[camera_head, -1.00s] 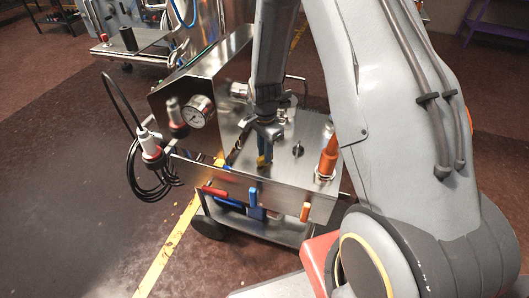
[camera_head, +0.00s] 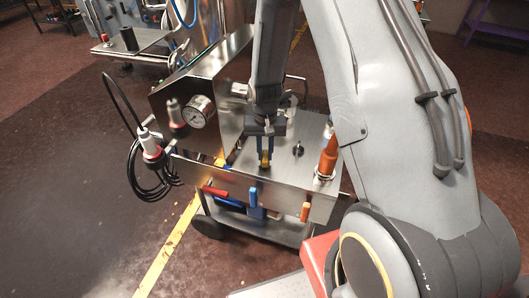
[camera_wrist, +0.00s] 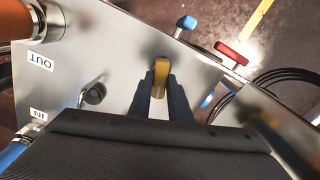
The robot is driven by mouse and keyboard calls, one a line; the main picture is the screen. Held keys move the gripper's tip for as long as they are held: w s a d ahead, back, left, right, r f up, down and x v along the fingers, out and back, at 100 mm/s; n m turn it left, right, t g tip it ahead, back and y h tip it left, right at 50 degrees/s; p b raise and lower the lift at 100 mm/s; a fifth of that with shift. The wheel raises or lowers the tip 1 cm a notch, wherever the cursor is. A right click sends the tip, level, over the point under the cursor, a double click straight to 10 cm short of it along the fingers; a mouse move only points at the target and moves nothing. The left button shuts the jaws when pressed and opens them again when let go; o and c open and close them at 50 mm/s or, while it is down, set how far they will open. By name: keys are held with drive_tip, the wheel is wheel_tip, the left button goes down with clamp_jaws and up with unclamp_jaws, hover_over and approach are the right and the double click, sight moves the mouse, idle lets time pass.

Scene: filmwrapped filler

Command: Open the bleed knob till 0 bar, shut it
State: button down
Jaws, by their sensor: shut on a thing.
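The small yellow knob (camera_wrist: 161,72) stands on the steel panel (camera_wrist: 125,72) of the cart; I take it as the bleed knob, though I can read no label on it. My gripper (camera_wrist: 164,88) points down over it, its dark fingers shut on the knob from both sides. In the head view my gripper (camera_head: 265,156) is low over the panel, with the yellow knob (camera_head: 265,161) at its fingertips. The round pressure gauge (camera_head: 202,112) faces forward on the steel box; its needle is too small to read.
A black knob (camera_wrist: 93,93) and an orange hose fitting (camera_head: 328,158) stand on the same panel.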

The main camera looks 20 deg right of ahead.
sight(265, 155)
drive_tip(key=n, duration=0.5)
drive_tip(key=shift+w+r, duration=0.1)
drive_tip(key=shift+w, duration=0.1)
drive_tip(key=shift+n, duration=0.3)
drive_tip(key=c, duration=1.6)
unclamp_jaws()
drive_tip(key=shift+c, duration=0.2)
drive_tip(key=shift+s, duration=0.1)
drive_tip(key=shift+r+b, duration=0.7)
drive_tip(key=shift+r, duration=3.15)
